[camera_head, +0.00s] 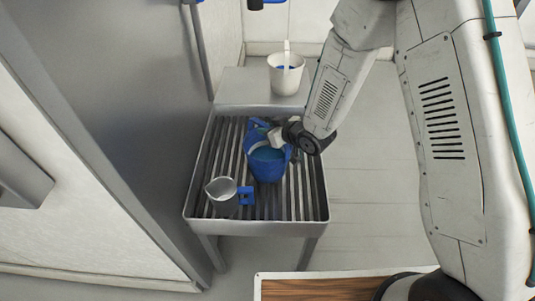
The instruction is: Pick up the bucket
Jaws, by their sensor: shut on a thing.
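A white bucket (286,80) with an upright handle stands on the flat surface behind the slatted rack, with something blue inside. A blue jug-like vessel (266,167) holding blue liquid is at the middle of the rack. My gripper (275,138) is at the rim of the blue vessel, on its far right side, and is shut on it. The fingertips are small and partly hidden, so the exact grip point is unclear. The white bucket is apart from my gripper. I cannot tell if the blue vessel touches the rack.
A grey metal jug (222,195) with a blue handle stands on the front left of the slatted rack (312,212). A grey cabinet wall (130,120) rises close on the left. A wooden top (320,289) is at the bottom. Floor right of the rack is clear.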

